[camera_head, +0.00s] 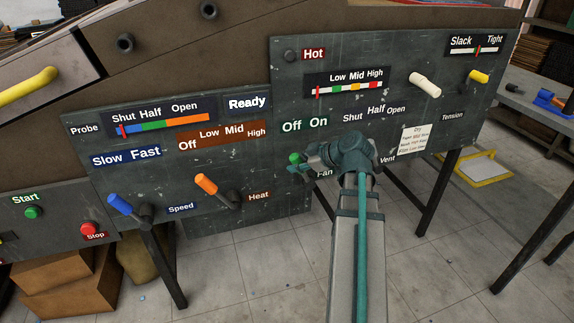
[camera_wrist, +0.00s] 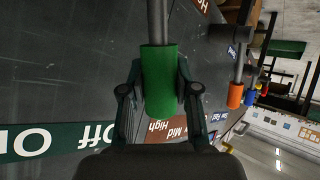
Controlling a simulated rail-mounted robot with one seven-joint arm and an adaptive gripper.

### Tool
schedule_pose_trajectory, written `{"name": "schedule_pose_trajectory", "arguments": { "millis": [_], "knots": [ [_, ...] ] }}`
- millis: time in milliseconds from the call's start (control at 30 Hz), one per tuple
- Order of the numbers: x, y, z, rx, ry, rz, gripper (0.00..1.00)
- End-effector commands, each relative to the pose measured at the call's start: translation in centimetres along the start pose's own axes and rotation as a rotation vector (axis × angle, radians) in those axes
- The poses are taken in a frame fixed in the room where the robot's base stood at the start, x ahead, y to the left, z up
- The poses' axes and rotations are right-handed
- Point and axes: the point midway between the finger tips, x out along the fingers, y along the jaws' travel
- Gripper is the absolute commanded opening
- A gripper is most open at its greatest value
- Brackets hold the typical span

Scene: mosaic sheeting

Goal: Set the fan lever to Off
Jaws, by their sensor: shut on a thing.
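The fan lever has a green grip (camera_head: 294,158) that shows at the left end of my gripper (camera_head: 305,160) in the head view, below the word Off of the "Off On" label (camera_head: 304,125). My gripper hides its shaft and pivot there. In the wrist view, the green grip (camera_wrist: 160,88) stands between the two fingers of my gripper (camera_wrist: 158,75), one on each side, and they are shut on it. Its grey shaft (camera_wrist: 157,22) runs out beyond the fingertips. The Off lettering (camera_wrist: 97,134) appears upside down at lower left.
The orange heat lever (camera_head: 206,184) and blue speed lever (camera_head: 120,204) stick out to the left. A white vent lever (camera_head: 425,84) and yellow tension lever (camera_head: 478,76) are at the right. A red stop button (camera_head: 88,229) is at far left.

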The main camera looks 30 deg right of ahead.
Motion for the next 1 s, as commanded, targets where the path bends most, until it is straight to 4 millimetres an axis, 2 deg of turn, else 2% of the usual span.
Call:
{"name": "schedule_pose_trajectory", "arguments": {
  "millis": [433,467,600,1000],
  "knots": [
    [-0.10,-0.04,0.26,-0.006,-0.010,0.003,0.00],
    [-0.10,-0.05,0.25,-0.006,-0.010,0.003,0.35],
    [-0.10,-0.01,0.24,-0.005,-0.009,0.003,0.57],
    [-0.67,0.10,0.21,-0.003,-0.008,0.007,0.57]
  ]
}}
